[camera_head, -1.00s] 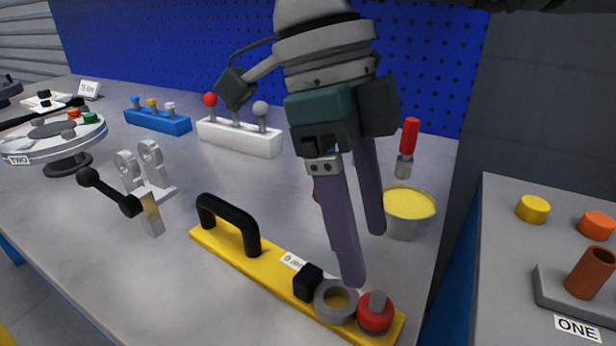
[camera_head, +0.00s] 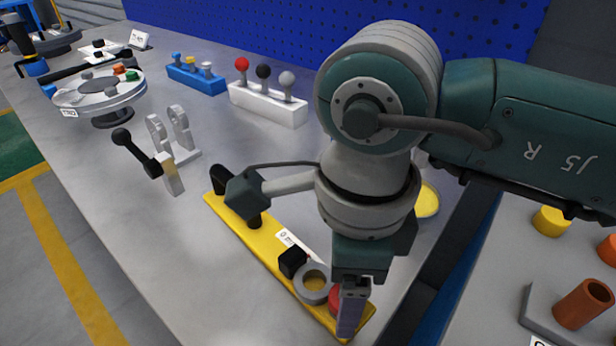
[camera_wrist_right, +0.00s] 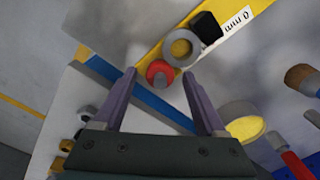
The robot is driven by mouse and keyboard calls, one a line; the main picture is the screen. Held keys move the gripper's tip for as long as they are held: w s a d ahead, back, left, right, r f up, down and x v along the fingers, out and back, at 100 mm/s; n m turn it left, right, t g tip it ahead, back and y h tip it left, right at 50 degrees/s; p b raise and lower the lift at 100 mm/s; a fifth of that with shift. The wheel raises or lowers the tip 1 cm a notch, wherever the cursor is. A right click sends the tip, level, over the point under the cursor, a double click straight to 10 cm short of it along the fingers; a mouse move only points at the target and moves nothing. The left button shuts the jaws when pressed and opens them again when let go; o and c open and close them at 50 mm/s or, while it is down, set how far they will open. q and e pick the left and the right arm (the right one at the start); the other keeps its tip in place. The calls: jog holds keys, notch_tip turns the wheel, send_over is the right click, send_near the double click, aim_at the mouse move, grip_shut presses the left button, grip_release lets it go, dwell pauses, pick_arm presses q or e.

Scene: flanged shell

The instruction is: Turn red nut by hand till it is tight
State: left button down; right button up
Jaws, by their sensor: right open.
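The red nut (camera_head: 336,299) sits at the near end of a yellow plate (camera_head: 240,225) on the bench, mostly hidden behind my right gripper (camera_head: 350,322) in the head view. In the right wrist view the round red nut (camera_wrist_right: 159,72), with a grey stud at its middle, appears between the two spread purple fingers of my right gripper (camera_wrist_right: 160,76). The fingers are open and no contact shows; I cannot tell whether their tips are down at the nut's height. A grey ring (camera_head: 311,285) with a yellow centre lies beside the nut. My left gripper is not in view.
A black block (camera_head: 293,261) and a black handle (camera_head: 217,180) stand on the same plate. A yellow-topped cup (camera_head: 428,200) is behind my right arm. A grey lever stand (camera_head: 172,180) and a white block with ball knobs (camera_head: 268,103) are farther back. The front left of the bench is clear.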

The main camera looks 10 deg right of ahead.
jog(key=shift+f, duration=0.35)
grip_shut()
dwell(0.4)
